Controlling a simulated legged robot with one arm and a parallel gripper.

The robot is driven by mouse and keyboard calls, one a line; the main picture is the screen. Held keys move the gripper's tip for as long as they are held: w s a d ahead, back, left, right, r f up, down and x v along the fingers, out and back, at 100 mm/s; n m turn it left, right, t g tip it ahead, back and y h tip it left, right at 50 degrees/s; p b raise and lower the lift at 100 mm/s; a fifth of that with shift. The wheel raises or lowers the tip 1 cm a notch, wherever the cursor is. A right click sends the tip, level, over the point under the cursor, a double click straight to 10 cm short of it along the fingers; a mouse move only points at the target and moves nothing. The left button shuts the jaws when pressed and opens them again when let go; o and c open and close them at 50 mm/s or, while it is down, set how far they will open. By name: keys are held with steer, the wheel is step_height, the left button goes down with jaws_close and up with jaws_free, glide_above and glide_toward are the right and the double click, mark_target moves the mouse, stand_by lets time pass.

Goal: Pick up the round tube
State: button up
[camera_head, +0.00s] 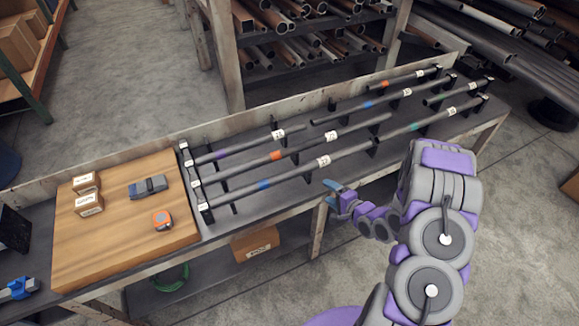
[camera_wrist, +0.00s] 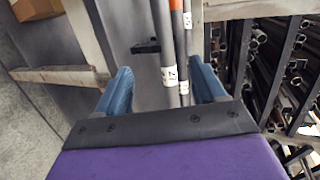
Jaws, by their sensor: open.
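Several long grey tubes lie side by side on black rests on the workbench, with coloured bands and white labels. In the head view the left group has a blue-banded tube (camera_head: 295,173) in front, an orange-banded tube (camera_head: 303,147) behind it and a purple-banded tube (camera_head: 250,145) at the back. I cannot tell which is the round tube. My gripper (camera_head: 335,190), with blue fingers, is open and empty at the bench's front edge, beside the blue-banded tube. In the wrist view tubes with a white label (camera_wrist: 168,76) appear between the spread fingers (camera_wrist: 162,86), beyond them.
More tubes lie at right, including a blue-banded one (camera_head: 340,113) and a green-banded one (camera_head: 450,113). A wooden board (camera_head: 120,245) at left bears small boxes (camera_head: 90,204), a grey tool (camera_head: 148,187) and a tape measure (camera_head: 163,221). Stocked pipe shelves (camera_head: 310,65) stand behind the bench.

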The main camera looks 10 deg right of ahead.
steer(key=b, duration=0.2)
glide_toward(300, 174)
steer(key=x, duration=0.4)
steer(key=shift+w+d+f, duration=0.1)
steer(key=shift+w+f, duration=0.1)
steer(key=shift+w, duration=0.05)
steer(key=shift+r+b+x, duration=0.1)
steer(key=shift+b+x, duration=0.4)
steer(key=shift+x, duration=1)
steer(key=shift+r+b+x, duration=0.15)
steer(key=shift+b+x, duration=0.3)
steer(key=shift+x, duration=1)
jaws_close()
